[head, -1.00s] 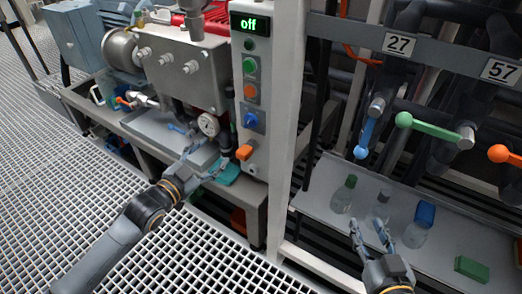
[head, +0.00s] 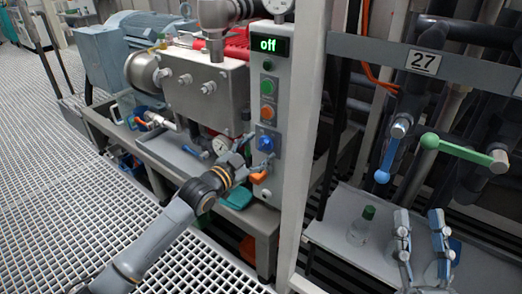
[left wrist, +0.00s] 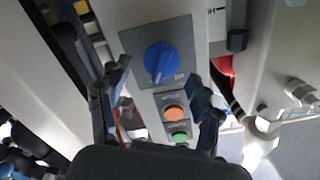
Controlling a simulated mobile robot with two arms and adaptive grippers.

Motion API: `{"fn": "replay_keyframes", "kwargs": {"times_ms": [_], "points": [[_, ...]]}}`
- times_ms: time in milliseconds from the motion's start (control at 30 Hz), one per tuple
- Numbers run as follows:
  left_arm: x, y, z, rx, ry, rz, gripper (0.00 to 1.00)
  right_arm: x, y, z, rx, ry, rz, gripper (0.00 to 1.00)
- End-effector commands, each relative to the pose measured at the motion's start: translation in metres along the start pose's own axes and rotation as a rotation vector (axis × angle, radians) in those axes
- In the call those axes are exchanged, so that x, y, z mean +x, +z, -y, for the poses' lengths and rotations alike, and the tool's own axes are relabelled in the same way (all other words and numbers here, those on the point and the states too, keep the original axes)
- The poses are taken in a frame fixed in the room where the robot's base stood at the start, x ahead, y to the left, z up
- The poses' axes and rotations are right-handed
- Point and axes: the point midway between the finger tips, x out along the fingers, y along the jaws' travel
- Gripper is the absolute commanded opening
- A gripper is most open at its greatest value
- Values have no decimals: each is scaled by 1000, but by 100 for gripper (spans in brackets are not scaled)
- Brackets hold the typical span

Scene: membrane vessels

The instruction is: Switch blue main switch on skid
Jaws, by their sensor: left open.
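The blue main switch (head: 265,142) is a rotary knob on the grey control panel of the skid, below the green and orange buttons. In the left wrist view the blue knob (left wrist: 161,62) lies ahead, between and beyond the fingertips. My left gripper (head: 258,157) is open just in front of the panel, a little below the knob, and does not hold it. It also shows in the left wrist view (left wrist: 157,85) with its fingers spread. My right gripper (head: 421,228) is open and empty above the lower right shelf.
An orange knob (head: 259,176) sits below the blue switch. The green button (head: 267,86) and orange button (head: 267,112) sit above it. A white upright post (head: 306,140) stands right of the panel. Blue (head: 388,160) and green (head: 457,148) valve handles are further right.

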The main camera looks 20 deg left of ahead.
Motion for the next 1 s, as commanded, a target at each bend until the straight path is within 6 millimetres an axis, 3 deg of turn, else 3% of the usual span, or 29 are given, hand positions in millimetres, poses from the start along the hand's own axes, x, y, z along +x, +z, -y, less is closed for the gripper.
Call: {"fn": "replay_keyframes", "kwargs": {"times_ms": [200,500,533,800,1000], "points": [[14,0,0,1,0,0,65,-2,-17,2,5,-4,-101,40],[16,0,0,1,1,1,65,-2,-21,2,5,-4,-116,40],[16,0,0,1,1,1,63,-2,-21,2,5,-4,-116,40],[16,0,0,1,1,1,12,-2,-20,2,5,-4,-115,40],[16,0,0,-5,1,1,11,0,-19,2,4,-4,-105,40]]}}
